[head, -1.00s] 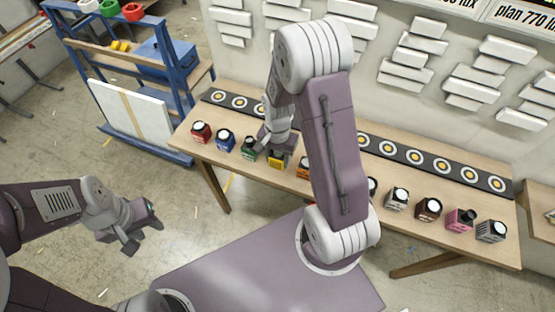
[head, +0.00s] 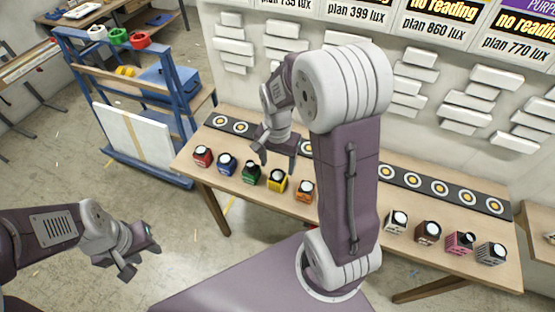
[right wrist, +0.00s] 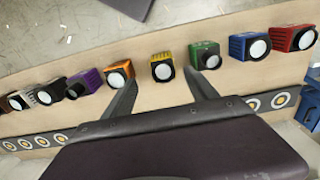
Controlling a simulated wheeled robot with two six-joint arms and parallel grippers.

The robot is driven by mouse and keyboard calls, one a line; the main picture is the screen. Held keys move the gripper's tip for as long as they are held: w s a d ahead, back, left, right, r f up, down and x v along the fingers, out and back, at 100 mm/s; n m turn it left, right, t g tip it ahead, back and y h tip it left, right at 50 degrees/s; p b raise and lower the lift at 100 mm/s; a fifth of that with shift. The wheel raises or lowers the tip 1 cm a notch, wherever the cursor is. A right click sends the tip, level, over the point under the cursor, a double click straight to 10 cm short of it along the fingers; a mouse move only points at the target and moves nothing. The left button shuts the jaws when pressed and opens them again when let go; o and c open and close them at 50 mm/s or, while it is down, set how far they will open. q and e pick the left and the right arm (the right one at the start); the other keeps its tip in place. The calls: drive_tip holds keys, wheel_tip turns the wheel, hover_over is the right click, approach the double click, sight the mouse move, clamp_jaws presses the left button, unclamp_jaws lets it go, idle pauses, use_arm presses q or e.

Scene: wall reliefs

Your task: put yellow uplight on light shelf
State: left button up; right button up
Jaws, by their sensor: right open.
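The yellow uplight (head: 277,184) is a small yellow block with a black collar and white round face. It stands on the wooden table between the green and orange ones. In the right wrist view the yellow uplight (right wrist: 161,70) lies just beyond and between the two fingertips. My right gripper (head: 277,161) is open and empty, just above and behind it. The likely light shelf is the dark strip (head: 408,183) with ringed round marks along the table's back; my right arm hides its middle. My left gripper (head: 140,258) hangs at the left, apparently open and empty, off the table.
Green (head: 250,173) and orange (head: 303,191) uplights flank the yellow one closely. Several more stand in the row; my arm hides some. White slats (head: 407,95) and lux signs (head: 433,30) are on the wall. A blue rack (head: 75,60) stands left.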

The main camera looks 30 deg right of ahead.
drive_tip(key=shift+r, duration=0.6)
drive_tip(key=shift+a, duration=0.1)
drive_tip(key=s+a+f+n+t, duration=0.1)
drive_tip(key=s+a+n, duration=0.3)
drive_tip(key=s+n, duration=0.4)
drive_tip(key=shift+f+n, duration=0.6)
drive_tip(key=shift+n, duration=0.3)
